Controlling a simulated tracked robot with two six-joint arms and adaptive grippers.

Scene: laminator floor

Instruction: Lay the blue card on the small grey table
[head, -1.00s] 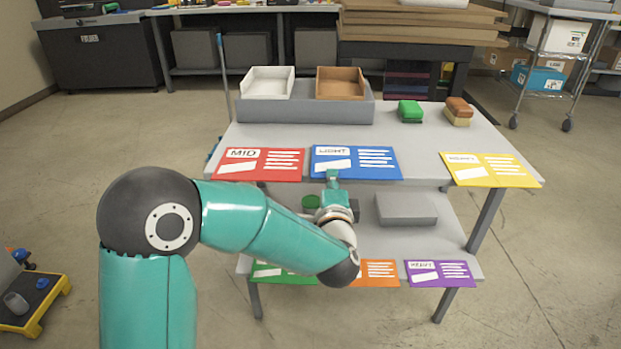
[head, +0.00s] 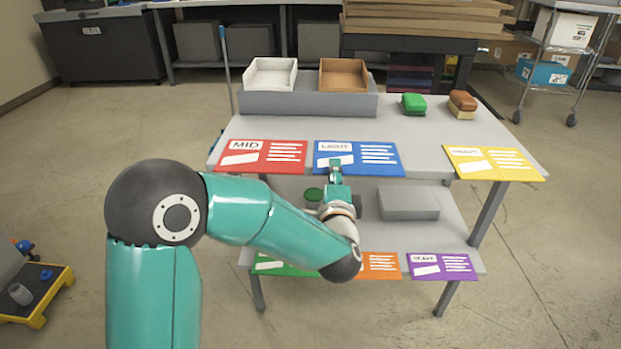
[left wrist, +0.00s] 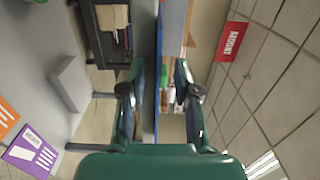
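The blue card (head: 370,153), marked LIGHT, lies flat at the front edge of the upper top of a grey two-level table (head: 400,129), between a red and a yellow card. My left gripper (head: 336,166) is at the card's front edge in the head view. In the left wrist view the left gripper (left wrist: 159,68) is open, its fingers apart on either side of the card's thin blue edge (left wrist: 159,40). I cannot tell whether either finger touches it. My right gripper is in neither view. No separate small grey table can be made out.
The red card (head: 262,157) and yellow card (head: 495,163) flank the blue one. A grey tray (head: 300,103) with white and brown bins stands behind, green and brown blocks to its right. The lower shelf (head: 455,240) holds a grey block and more cards.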

